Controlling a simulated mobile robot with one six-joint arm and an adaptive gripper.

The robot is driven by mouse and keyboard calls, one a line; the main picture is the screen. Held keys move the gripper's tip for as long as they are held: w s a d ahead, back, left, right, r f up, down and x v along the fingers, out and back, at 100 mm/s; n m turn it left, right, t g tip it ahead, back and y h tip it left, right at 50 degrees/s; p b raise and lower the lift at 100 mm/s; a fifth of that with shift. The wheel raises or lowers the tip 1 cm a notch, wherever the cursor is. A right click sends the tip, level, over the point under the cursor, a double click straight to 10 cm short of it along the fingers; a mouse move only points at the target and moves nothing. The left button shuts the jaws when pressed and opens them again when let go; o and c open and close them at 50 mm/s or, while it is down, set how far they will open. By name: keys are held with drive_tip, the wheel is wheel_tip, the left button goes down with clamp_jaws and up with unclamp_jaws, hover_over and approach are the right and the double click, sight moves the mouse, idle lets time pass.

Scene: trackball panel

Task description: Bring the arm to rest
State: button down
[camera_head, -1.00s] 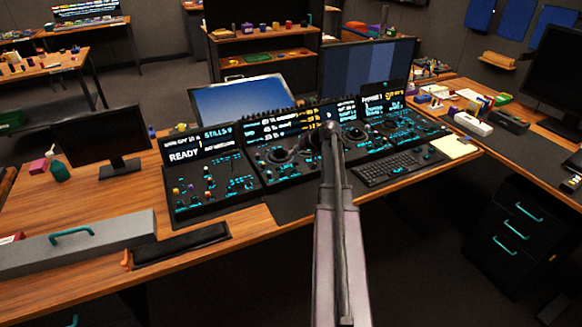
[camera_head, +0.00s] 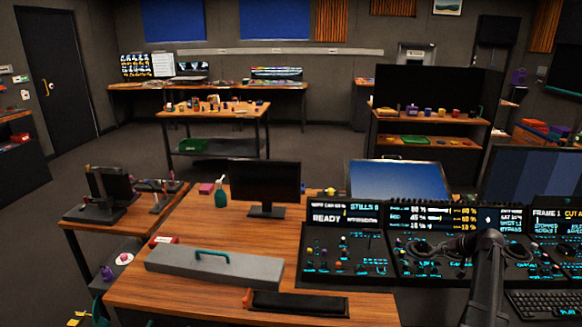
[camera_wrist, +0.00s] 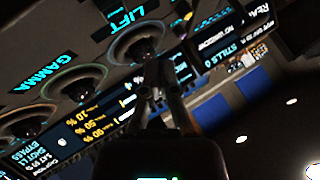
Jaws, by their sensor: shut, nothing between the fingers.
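The trackball panel (camera_head: 345,262) stands on the wooden desk, with lit screens and cyan-lit controls. My arm (camera_head: 485,275) reaches over it from the lower right of the head view; its end covers part of the controls. My gripper (camera_wrist: 157,88) shows in the wrist view with its fingers together and nothing between them. It appears in front of the panel, close to the ringed trackball marked LIFT (camera_wrist: 138,40). The trackball marked GAMMA (camera_wrist: 75,80) is further left. I cannot tell whether the fingertips touch the panel. The fingers are not distinguishable in the head view.
A keyboard (camera_head: 545,304) lies right of my arm. A black monitor (camera_head: 264,182), a grey case (camera_head: 215,266) and a black pad (camera_head: 298,304) occupy the desk to the left. A blue-screened display (camera_head: 398,176) stands behind the panel. Open floor (camera_head: 300,158) lies beyond the desk.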

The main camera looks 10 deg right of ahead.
drive_tip(key=s+a+n+g+p, duration=0.2)
drive_tip(key=s+a+g+p, duration=0.15)
drive_tip(key=a, duration=1.35)
drive_tip(key=s+a+n+g+p, duration=0.1)
drive_tip(key=s+a+g+p, duration=0.2)
drive_tip(key=a, duration=1.4)
drive_tip(key=s+a+r+n+g+h+p, duration=0.1)
drive_tip(key=s+a+r+g+h, duration=0.1)
drive_tip(key=s+a, duration=0.7)
drive_tip(key=shift+s+a+r+n+h+p, duration=0.3)
drive_tip(key=shift+s+a+h, duration=0.05)
drive_tip(key=shift+a+h, duration=0.35)
